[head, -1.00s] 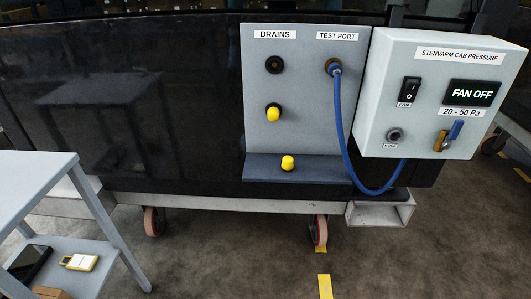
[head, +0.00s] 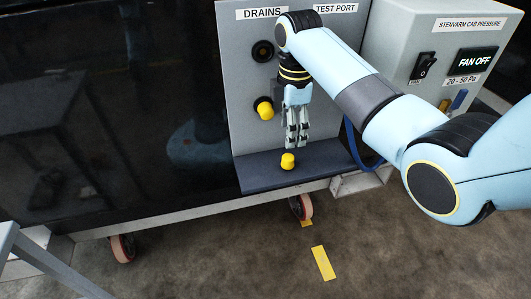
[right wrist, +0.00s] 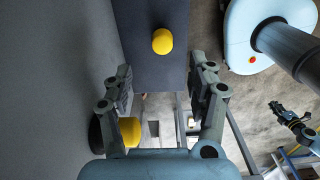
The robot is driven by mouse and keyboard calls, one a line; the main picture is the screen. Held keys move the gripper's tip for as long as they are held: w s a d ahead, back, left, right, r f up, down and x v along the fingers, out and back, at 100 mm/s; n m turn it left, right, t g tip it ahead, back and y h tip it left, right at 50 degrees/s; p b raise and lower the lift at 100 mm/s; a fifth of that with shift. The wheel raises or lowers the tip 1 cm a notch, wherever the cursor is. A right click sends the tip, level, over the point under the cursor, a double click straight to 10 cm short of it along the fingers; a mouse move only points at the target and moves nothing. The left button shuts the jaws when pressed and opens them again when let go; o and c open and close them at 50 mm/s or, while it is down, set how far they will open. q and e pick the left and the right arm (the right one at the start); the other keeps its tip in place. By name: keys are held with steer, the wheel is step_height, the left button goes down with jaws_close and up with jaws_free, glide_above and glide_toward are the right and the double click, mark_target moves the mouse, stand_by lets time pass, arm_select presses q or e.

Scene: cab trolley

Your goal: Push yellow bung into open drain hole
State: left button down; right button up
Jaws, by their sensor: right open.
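A loose yellow bung (head: 288,161) stands on the dark shelf (head: 255,174) under the drains panel. It also shows in the right wrist view (right wrist: 162,41). The upper drain hole (head: 263,51) is open and dark. A second yellow bung (head: 265,110) sits in the lower drain; a finger partly hides it in the right wrist view (right wrist: 131,131). My right gripper (head: 296,143) points down just above the loose bung, open and empty, its fingers (right wrist: 162,70) spread apart. A small dark gripper shape (right wrist: 290,116), apparently my left one, shows far off; its jaws are unclear.
My right arm hides the test port and most of the blue hose (head: 353,140). The pressure box (head: 395,50), reading FAN OFF, stands right of the panel (head: 238,85). A grey table (head: 15,240) edges in at the lower left. Floor in front is clear.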

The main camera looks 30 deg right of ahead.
mark_target(289, 156)
steer(key=shift+w+a+r, duration=0.15)
steer(key=shift+w+r, duration=0.2)
steer(key=shift+r, duration=0.25)
step_height(289, 156, down, 6)
steer(key=shift+r+b, duration=0.2)
steer(key=shift+b, duration=0.3)
steer(key=shift+s, duration=0.1)
steer(key=shift+f, duration=0.15)
steer(key=f, duration=0.5)
steer(key=shift+s+b, duration=0.4)
